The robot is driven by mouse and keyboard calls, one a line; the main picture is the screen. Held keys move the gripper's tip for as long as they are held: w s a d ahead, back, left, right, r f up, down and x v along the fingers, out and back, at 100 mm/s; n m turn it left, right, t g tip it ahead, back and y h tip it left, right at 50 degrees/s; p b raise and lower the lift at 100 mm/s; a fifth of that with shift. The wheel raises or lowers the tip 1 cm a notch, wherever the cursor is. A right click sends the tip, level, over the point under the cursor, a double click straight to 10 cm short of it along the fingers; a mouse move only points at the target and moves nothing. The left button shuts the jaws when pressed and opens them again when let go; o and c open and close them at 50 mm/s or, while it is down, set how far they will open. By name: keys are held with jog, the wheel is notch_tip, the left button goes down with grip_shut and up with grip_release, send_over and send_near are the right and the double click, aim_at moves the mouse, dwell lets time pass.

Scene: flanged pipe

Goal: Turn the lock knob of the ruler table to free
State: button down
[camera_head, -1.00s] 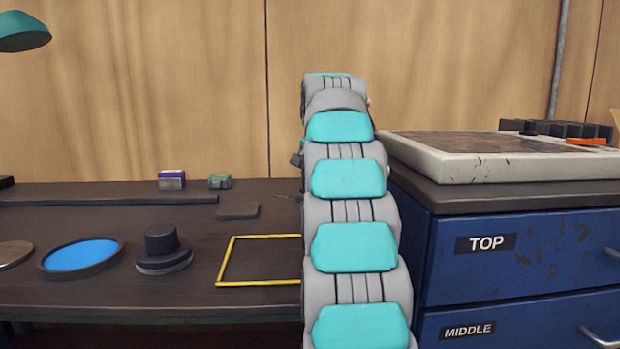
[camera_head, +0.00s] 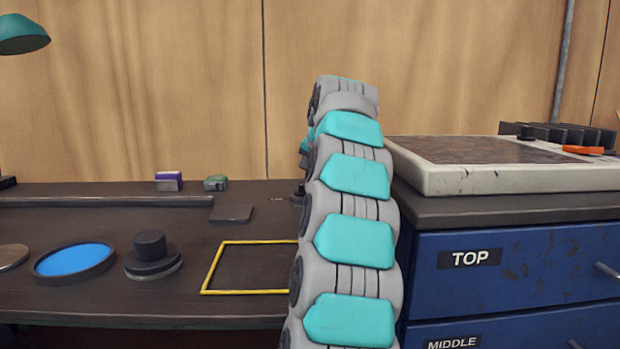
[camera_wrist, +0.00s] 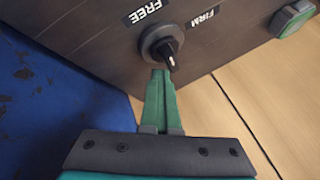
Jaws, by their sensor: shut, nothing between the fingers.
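The lock knob (camera_wrist: 160,44) shows in the wrist view as a dark round knob with a raised black grip and a white mark. It sits on the dark table top (camera_wrist: 95,50). The label FREE (camera_wrist: 147,11) is above it and FIRM (camera_wrist: 205,18) is above right. The white mark is on the grip's lower right end; which label the knob is set to I cannot tell. My gripper (camera_wrist: 160,73) has green fingers, shut and empty, their tips just below the knob in the picture. Whether they touch it is unclear. In the head view my arm hides the gripper.
The blue drawer cabinet (camera_head: 515,265) stands right of the table, with a pale-rimmed slab (camera_head: 500,182) on top. A green block (camera_head: 216,183) and purple block (camera_head: 169,181) lie at the back. A black stepped cylinder (camera_head: 152,258) and blue disc (camera_head: 75,261) stand left of the yellow frame (camera_head: 207,272).

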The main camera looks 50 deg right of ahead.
jog(key=shift+w+d, duration=0.1)
jog(key=shift+d, duration=0.1)
dwell(0.7)
jog(key=shift+s+d+p, duration=0.2)
jog(key=shift+d+p, duration=0.25)
jog(key=shift+d, duration=0.25)
jog(key=v, duration=0.7)
jog(key=shift+s+a+r, duration=0.15)
jog(key=shift+a+r, duration=0.05)
jog(key=shift+s+a, duration=0.1)
